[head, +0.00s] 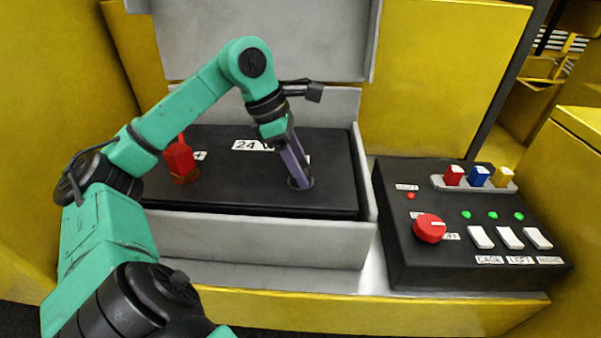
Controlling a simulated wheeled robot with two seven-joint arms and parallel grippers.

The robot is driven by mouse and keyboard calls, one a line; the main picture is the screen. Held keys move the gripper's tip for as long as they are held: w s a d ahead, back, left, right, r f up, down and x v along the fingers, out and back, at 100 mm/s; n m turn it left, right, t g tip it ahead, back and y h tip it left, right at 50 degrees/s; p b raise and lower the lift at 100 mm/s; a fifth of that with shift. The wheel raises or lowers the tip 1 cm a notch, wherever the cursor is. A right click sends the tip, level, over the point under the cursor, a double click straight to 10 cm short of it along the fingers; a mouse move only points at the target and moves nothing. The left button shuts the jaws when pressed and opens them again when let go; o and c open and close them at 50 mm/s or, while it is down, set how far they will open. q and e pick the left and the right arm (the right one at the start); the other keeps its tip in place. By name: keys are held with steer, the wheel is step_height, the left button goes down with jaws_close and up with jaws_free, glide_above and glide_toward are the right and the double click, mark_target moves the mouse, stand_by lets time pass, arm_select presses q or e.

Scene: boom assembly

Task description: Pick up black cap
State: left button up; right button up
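My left arm comes in from the left, and my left gripper (300,183) points down at the right part of the black battery top (235,185). Its purple-grey fingers show nearly edge-on, so I cannot tell whether they are open or shut. The fingertips are at a small dark round spot on the battery top. I cannot make out a separate black cap; it may be hidden at or behind the fingers. A red cap (181,162) stands on the left part of the battery top. My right gripper is not in view.
The battery sits in a grey metal box (270,240) with its lid (270,40) raised behind. To the right is a black control panel (450,262) with a red knob (429,228), white switches and coloured plugs. Yellow walls stand around.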

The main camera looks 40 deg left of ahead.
arm_select(q)
jaws_close()
